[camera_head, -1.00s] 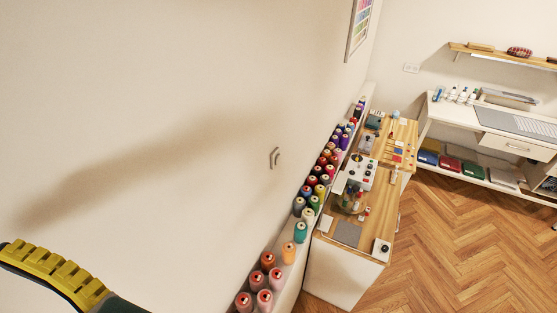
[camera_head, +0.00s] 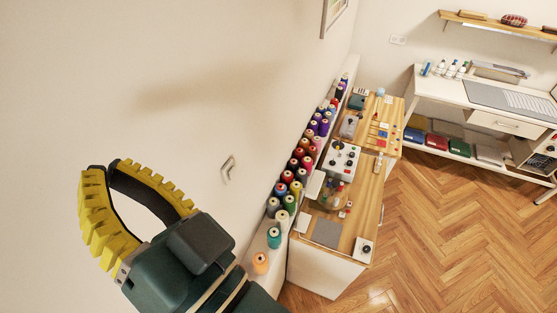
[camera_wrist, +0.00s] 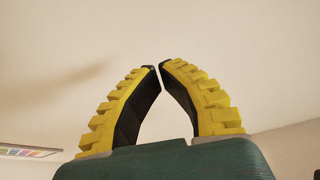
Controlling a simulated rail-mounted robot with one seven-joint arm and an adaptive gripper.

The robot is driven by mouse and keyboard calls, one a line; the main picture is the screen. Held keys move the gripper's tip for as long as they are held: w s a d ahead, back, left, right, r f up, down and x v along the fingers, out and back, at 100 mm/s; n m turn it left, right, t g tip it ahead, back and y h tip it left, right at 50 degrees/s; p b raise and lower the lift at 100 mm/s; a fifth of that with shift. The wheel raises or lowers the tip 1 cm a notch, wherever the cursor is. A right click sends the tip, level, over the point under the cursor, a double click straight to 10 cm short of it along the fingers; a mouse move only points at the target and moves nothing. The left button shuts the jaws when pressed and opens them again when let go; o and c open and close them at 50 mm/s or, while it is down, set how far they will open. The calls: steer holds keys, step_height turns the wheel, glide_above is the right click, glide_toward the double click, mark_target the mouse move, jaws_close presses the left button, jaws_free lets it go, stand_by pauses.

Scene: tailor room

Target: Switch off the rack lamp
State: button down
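My gripper (camera_head: 109,168) is at the lower left of the head view, in front of the bare wall, with its yellow ribbed fingers bowed. In the wrist view its two fingertips (camera_wrist: 159,66) come together with nothing between them. A grey-white box with dark knobs (camera_head: 341,160) stands on the wooden workbench (camera_head: 343,208). A small white plate with a round dark knob (camera_head: 365,249) is at the bench's near right corner. I cannot tell which of these, if either, works the rack lamp. My gripper is well apart from both.
Coloured thread spools (camera_head: 297,165) line a ledge between wall and bench; my arm hides its near end. A small metal hook (camera_head: 228,170) is on the wall. A white desk (camera_head: 458,95) stands at the back right. The wooden floor (camera_head: 440,230) is clear.

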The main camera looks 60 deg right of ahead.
mark_target(233, 174)
steer(key=s+d+f+m+g+h+b, duration=0.1)
steer(key=d+f+m+b, duration=0.4)
steer(key=f, duration=0.5)
steer(key=s+d+f+m+g+h+b, duration=0.2)
steer(key=d+f+m+h+b, duration=0.3)
steer(key=f, duration=0.5)
steer(key=s+d+f+m+g+h+b, duration=0.2)
steer(key=d+f+m+g+h+b, duration=0.1)
steer(key=d+f+m+b, duration=0.4)
step_height(233, 174, down, 4)
steer(key=shift+d+r+m, duration=0.1)
steer(key=shift+d+m, duration=0.45)
steer(key=shift+m, duration=0.35)
steer(key=shift+w, duration=0.1)
steer(key=w+a+p+x, duration=0.1)
steer(key=a+p+x, duration=0.1)
steer(key=x, duration=1.1)
steer(key=shift+w+p, duration=0.25)
steer(key=shift+p, duration=0.05)
steer(key=shift+a, duration=0.15)
